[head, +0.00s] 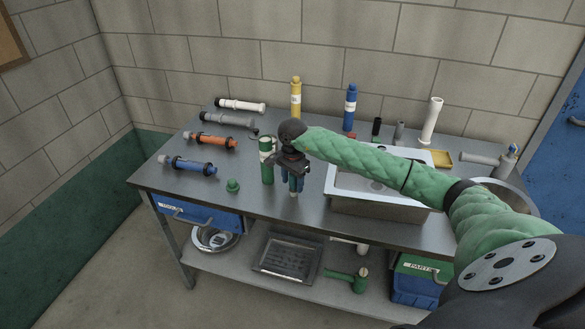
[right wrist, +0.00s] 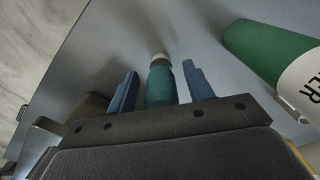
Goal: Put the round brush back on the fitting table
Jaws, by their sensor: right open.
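My right gripper (head: 293,184) is over the front middle of the steel fitting table (head: 238,204), pointing down. In the right wrist view its two blue fingers (right wrist: 160,92) stand apart, open. Between them is a teal, rounded thing with a pale end (right wrist: 160,85), with gaps to both fingers. It is probably the round brush, but its bristles cannot be made out. In the head view it is mostly hidden by the gripper. My left gripper is not in view.
A green labelled cylinder (head: 267,160) stands close left of my right gripper, also large in the right wrist view (right wrist: 262,50). A small green cap (head: 233,186) lies further left. Several tubes lie along the table's left side.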

